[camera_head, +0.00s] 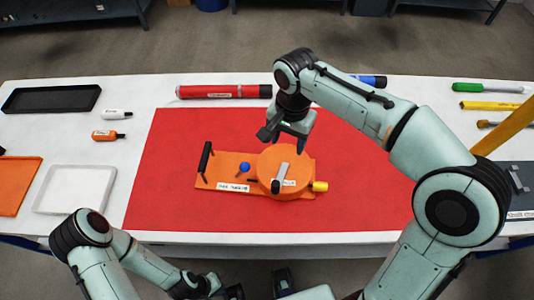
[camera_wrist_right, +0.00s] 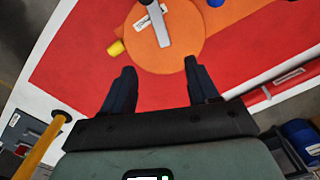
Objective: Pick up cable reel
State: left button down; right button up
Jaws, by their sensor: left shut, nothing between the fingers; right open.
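An orange round drum (camera_head: 287,168), which looks like the cable reel, sits on an orange base plate (camera_head: 228,165) on the red mat. A grey crank arm lies across its top. The drum also shows in the right wrist view (camera_wrist_right: 185,50), partly cut off by the top edge. My right gripper (camera_head: 284,132) is above the mat, just behind the drum in the head view. Its fingers (camera_wrist_right: 162,88) are apart and empty, pointing toward the drum without touching it. My left gripper (camera_head: 235,291) is low at the bottom edge, in front of the table, shut and partly hidden.
The base carries a black handle (camera_head: 206,159), a blue knob (camera_head: 244,168) and a yellow fitting (camera_head: 320,186). A red tube (camera_head: 210,91) lies behind the mat. Trays stand at left, tools at right. A yellow post (camera_head: 505,127) rises at right. The red mat (camera_head: 370,190) is otherwise clear.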

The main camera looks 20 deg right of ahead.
jog(key=b, duration=0.1)
send_over(283, 169)
jog(key=s, duration=0.1)
notch_tip(283, 169, down, 8)
jog(key=shift+d+r, duration=0.15)
jog(key=shift+r, duration=0.1)
jog(key=f, duration=0.5)
jog(key=shift+w+f, duration=0.3)
jog(key=shift+w, duration=0.1)
pick_arm(q)
jog(key=shift+s+f, duration=0.5)
jog(key=shift+f, duration=0.3)
pick_arm(e)
grip_shut()
jog(key=shift+a+r, duration=0.1)
jog(key=shift+a, duration=0.1)
